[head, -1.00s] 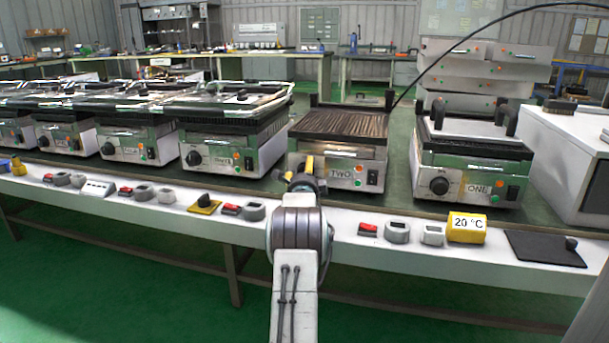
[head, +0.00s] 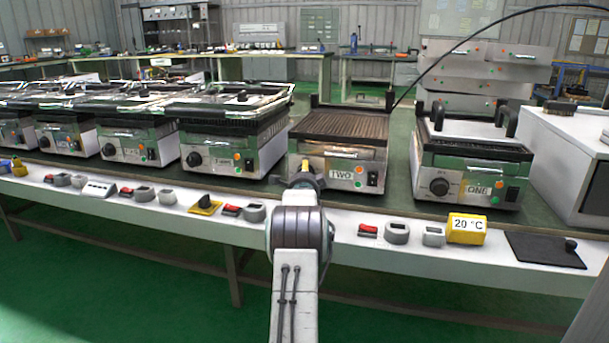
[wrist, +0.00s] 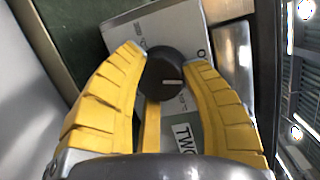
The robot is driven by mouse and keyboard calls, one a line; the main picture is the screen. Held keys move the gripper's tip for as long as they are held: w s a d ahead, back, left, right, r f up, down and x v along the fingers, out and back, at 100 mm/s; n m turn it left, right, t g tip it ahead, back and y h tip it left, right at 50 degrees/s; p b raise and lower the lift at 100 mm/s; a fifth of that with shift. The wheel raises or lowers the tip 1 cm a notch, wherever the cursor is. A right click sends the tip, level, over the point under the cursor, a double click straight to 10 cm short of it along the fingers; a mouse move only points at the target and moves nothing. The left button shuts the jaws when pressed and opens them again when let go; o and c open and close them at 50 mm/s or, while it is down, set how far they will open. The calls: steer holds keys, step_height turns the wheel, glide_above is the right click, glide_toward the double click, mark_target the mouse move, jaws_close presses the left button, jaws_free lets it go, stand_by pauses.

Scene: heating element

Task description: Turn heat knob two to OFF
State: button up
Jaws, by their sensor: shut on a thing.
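Grill two (head: 343,172), with its TWO label, stands on the bench at the middle of the head view, its ribbed plate exposed. Its round black heat knob (wrist: 163,74) shows in the wrist view, with a short white line lying nearly level in that picture. Part of the TWO label (wrist: 185,135) shows beside the right finger. In the head view my gripper (head: 305,175) covers the knob at the left of grill two's front.
Grill one (head: 470,180) stands to the right and a closed grill (head: 222,155) to the left. Red switches (head: 367,230), grey parts and a yellow 20 °C display (head: 466,228) line the bench's white front ledge, below my gripper.

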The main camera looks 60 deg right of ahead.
steer(key=shift+r+n, duration=0.25)
steer(key=shift+n, duration=0.45)
steer(key=o, duration=1.2)
steer(key=shift+d+f, duration=0.1)
steer(key=shift+f, duration=0.05)
steer(key=shift+s, duration=0.1)
steer(key=v, duration=1.2)
